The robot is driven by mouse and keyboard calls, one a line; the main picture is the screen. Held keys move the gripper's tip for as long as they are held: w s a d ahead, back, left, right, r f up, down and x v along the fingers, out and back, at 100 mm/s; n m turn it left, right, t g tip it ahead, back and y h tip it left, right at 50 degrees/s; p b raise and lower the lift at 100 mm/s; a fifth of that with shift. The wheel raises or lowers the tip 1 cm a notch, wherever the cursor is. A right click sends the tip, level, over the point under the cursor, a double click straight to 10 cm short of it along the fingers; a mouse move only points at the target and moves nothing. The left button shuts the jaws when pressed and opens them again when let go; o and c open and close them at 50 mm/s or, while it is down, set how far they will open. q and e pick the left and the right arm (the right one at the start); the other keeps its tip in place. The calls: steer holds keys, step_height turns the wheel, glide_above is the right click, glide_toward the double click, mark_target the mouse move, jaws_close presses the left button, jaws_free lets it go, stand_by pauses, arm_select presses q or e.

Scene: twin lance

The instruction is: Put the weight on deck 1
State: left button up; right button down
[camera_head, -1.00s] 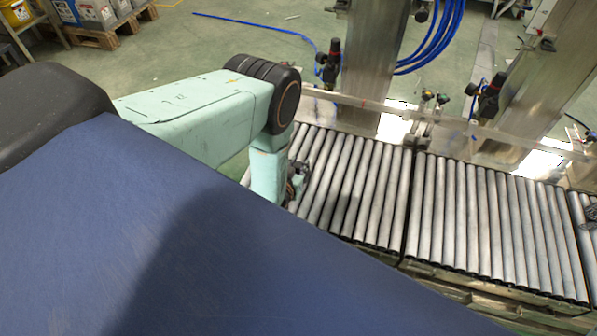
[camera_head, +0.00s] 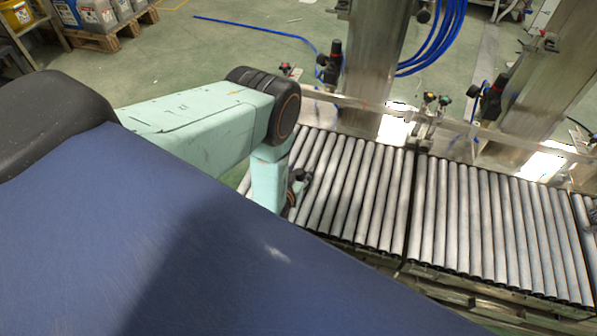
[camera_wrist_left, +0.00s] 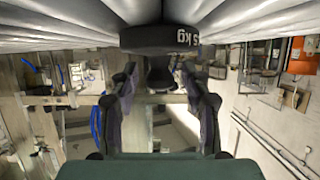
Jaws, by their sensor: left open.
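The weight (camera_wrist_left: 160,38) is a black disc with "kg" lettering and a narrower neck and knob, in the left wrist view. It is against the grey rollers at the top of that view. My left gripper (camera_wrist_left: 159,78) is open, with one finger on each side of the weight's neck and knob. I cannot tell whether the fingers touch it. In the head view my left gripper (camera_head: 297,188) is small and partly hidden at the left end of the roller conveyor (camera_head: 350,190); the weight cannot be made out there. No deck number is readable. My right gripper is not in view.
A second roller section (camera_head: 495,230) continues to the right, its rollers bare. Metal posts (camera_head: 375,70) and a rail with dark fittings (camera_head: 490,97) stand behind the conveyor. Blue hoses (camera_head: 437,45) hang at the back. Bins on a pallet (camera_head: 100,32) stand far left.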

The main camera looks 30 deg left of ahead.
arm_select(q)
steer(key=shift+r, duration=0.2)
steer(key=p+v, duration=0.4)
steer(key=v, duration=0.6)
steer(key=shift+s+r+p, duration=0.1)
steer(key=shift+s+p, duration=0.2)
steer(key=shift+p, duration=0.05)
steer(key=shift+s+d+r, duration=0.2)
steer(key=shift+s, duration=0.45)
steer(key=shift+s+d+f+g, duration=0.1)
steer(key=shift+s+d+g, duration=0.2)
steer(key=shift+g, duration=0.3)
steer(key=s+d+r+g+h, duration=0.1)
steer(key=s+d+r+g, duration=0.1)
steer(key=s+g, duration=0.2)
steer(key=s+d+r+m+g+h, duration=0.1)
steer(key=s+r+g, duration=0.2)
steer(key=s, duration=0.8)
steer(key=s+d+r+m+g+h, duration=0.1)
steer(key=s+d+r+g, duration=0.1)
steer(key=s+g, duration=0.3)
steer(key=s, duration=0.3)
steer(key=shift+d+r, duration=0.25)
steer(key=shift+d, duration=0.05)
